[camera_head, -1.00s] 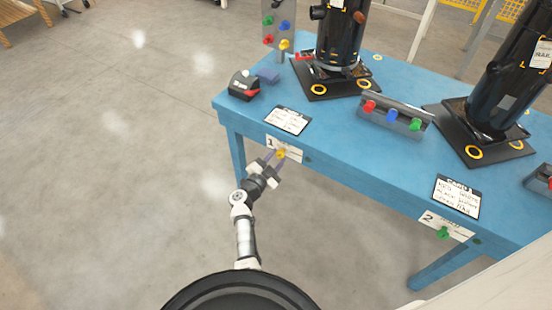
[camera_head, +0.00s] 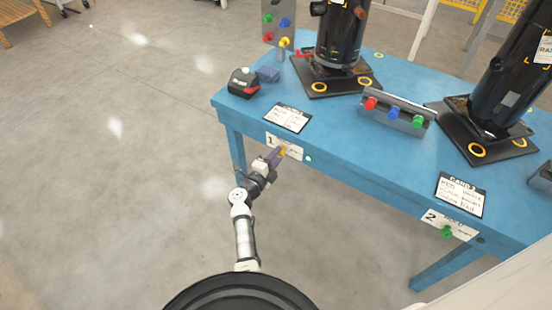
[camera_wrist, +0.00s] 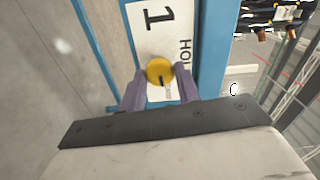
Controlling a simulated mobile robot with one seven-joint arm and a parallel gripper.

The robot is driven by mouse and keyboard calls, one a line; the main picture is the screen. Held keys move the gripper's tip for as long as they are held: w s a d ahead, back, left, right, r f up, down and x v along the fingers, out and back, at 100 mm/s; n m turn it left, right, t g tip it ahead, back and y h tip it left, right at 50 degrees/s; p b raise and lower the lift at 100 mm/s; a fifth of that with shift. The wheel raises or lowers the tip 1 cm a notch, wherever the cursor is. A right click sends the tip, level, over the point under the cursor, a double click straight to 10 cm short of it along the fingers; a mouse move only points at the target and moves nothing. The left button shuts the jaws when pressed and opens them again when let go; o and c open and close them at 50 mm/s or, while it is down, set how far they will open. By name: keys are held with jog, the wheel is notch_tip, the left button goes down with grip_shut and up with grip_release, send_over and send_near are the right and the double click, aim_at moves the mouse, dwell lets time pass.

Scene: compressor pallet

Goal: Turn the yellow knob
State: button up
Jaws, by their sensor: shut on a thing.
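The yellow knob (camera_wrist: 159,71) is on a white label plate (camera_wrist: 157,28) marked "1" on the front edge of the blue table. It is round with a dark mark on its face. My gripper (camera_wrist: 160,88) has its two purple fingers on either side of the knob, shut on it. In the head view my gripper (camera_head: 275,157) is at the table's front edge, and only a bit of the yellow knob (camera_head: 283,151) shows between the fingers.
The blue table (camera_head: 340,150) carries black compressors (camera_head: 342,35), a button box (camera_head: 395,114), a battery-like tool (camera_head: 244,83) and cards. A green knob (camera_head: 447,232) is by label 2. A small light (camera_head: 308,158) glows right of label 1.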

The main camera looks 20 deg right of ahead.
jog(key=shift+m, duration=0.5)
jog(key=o, duration=1)
jog(key=shift+c, duration=0.2)
jog(key=v, duration=1.4)
jog(key=shift+b, duration=0.4)
